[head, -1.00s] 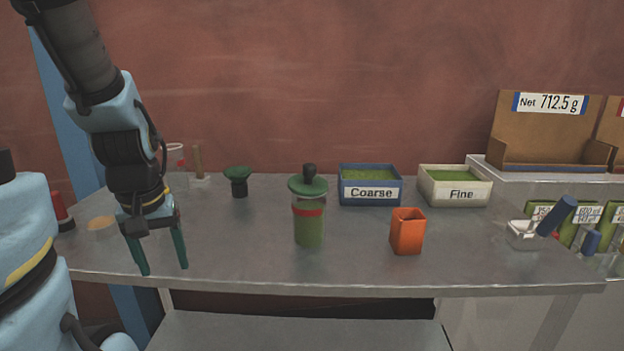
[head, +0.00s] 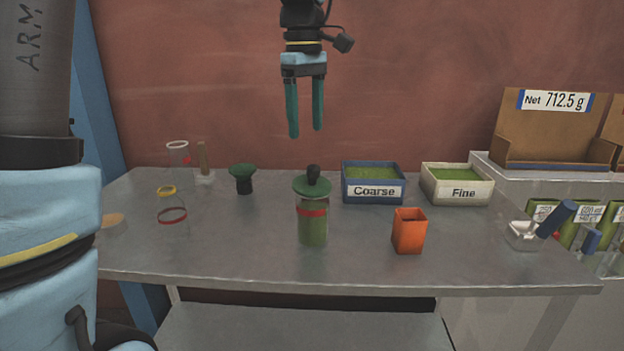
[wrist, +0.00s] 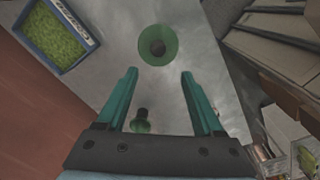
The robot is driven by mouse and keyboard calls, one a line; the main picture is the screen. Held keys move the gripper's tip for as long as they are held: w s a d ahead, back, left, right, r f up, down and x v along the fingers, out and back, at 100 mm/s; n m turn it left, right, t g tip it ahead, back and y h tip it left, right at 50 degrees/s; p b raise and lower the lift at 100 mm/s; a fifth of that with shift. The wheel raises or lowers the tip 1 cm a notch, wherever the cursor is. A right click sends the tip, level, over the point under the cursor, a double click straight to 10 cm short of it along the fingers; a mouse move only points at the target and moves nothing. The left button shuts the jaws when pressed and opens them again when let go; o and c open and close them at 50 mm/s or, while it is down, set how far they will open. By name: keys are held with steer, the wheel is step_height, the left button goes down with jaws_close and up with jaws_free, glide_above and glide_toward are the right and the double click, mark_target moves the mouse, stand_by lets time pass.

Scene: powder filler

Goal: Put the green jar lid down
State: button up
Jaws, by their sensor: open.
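The green jar lid (head: 312,187), with its dark knob, sits on top of a clear jar (head: 312,227) that holds green powder and has a red band. In the wrist view the lid (wrist: 158,45) shows from above as a green disc, beyond the fingertips. My gripper (head: 305,133) is open and empty, pointing down, well above the table and high over the lid's area. Its two teal fingers (wrist: 158,73) are apart in the wrist view with nothing between their tips.
The blue Coarse tray (head: 372,190), white Fine tray (head: 458,188) and orange cup (head: 409,232) stand right of the jar. A dark green flared piece (head: 243,178) stands left, with clear banded vessels (head: 172,215) farther left. The table's front (head: 350,276) is clear.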

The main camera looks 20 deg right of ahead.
mark_target(312, 166)
steer(key=shift+s+d+r, duration=0.15)
steer(key=shift+d, duration=0.2)
step_height(312, 166, down, 10)
steer(key=p, duration=0.2)
steer(key=shift+d+f+p, duration=0.15)
steer(key=shift+f+p, duration=0.05)
steer(key=shift+p, duration=0.1)
jaws_close()
